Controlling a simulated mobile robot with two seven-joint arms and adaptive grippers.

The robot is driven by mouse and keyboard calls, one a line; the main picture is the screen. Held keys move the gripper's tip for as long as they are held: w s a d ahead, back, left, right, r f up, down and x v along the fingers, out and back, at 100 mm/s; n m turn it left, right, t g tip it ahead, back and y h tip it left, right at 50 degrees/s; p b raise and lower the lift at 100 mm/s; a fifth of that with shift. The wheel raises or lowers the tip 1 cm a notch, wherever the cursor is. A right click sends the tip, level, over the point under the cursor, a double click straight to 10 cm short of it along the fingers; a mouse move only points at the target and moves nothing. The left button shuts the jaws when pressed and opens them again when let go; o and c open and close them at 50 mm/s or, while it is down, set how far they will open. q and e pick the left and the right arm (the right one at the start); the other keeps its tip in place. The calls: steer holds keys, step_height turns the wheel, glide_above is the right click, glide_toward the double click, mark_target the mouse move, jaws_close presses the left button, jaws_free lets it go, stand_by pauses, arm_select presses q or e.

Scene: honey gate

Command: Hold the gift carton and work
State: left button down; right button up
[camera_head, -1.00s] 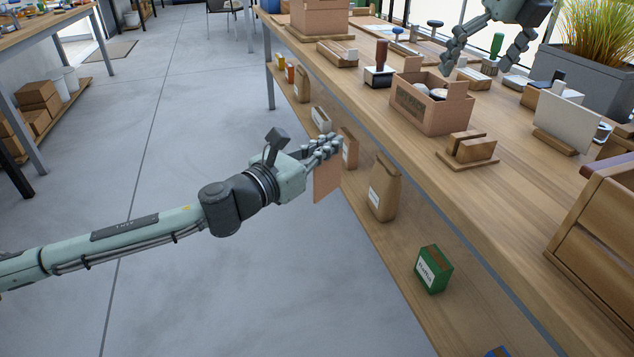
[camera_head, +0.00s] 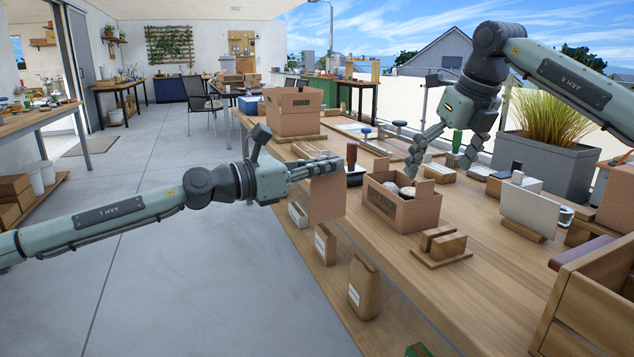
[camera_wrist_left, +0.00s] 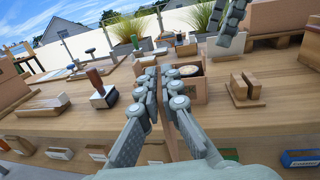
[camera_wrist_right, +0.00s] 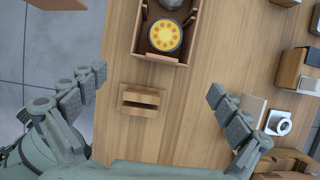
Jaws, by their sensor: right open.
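The gift carton (camera_head: 403,215) is an open brown cardboard box on the wooden bench, with jars inside. One jar has a yellow patterned lid (camera_wrist_right: 165,36). The carton shows behind the fingers in the left wrist view (camera_wrist_left: 200,90). My left gripper (camera_head: 328,166) is shut on a flat brown cardboard panel (camera_head: 327,198), which hangs upright, left of the carton near the bench edge and apart from it. In the left wrist view the panel (camera_wrist_left: 167,125) shows edge-on between the fingers.
A slotted wooden block (camera_head: 443,247) stands in front of the carton. A dark-handled stamp (camera_head: 352,165) stands left behind it. A larger carton (camera_head: 293,110) is further back. A white card stand (camera_head: 530,212) and wooden crate (camera_head: 590,305) are on the right. Paper bags (camera_head: 363,287) stand on the lower shelf.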

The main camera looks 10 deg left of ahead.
mark_target(417, 211)
arm_select(q)
steer(key=w+d+r, duration=0.6)
steer(key=d+r, duration=0.1)
steer(key=r, duration=0.1)
steer(key=w+d+r+m+g+h, duration=0.1)
steer(key=w+d+r, duration=0.5)
steer(key=r, duration=0.3)
steer(key=shift+w+d, duration=0.2)
steer(key=shift+d, duration=0.15)
arm_select(e)
steer(key=x, duration=1.2)
steer(key=shift+f, duration=0.1)
steer(key=c, duration=0.7)
steer(key=shift+c, duration=0.2)
arm_select(q)
steer(key=shift+r, duration=0.1)
arm_select(e)
steer(key=c, duration=0.9)
steer(key=shift+c, duration=0.2)
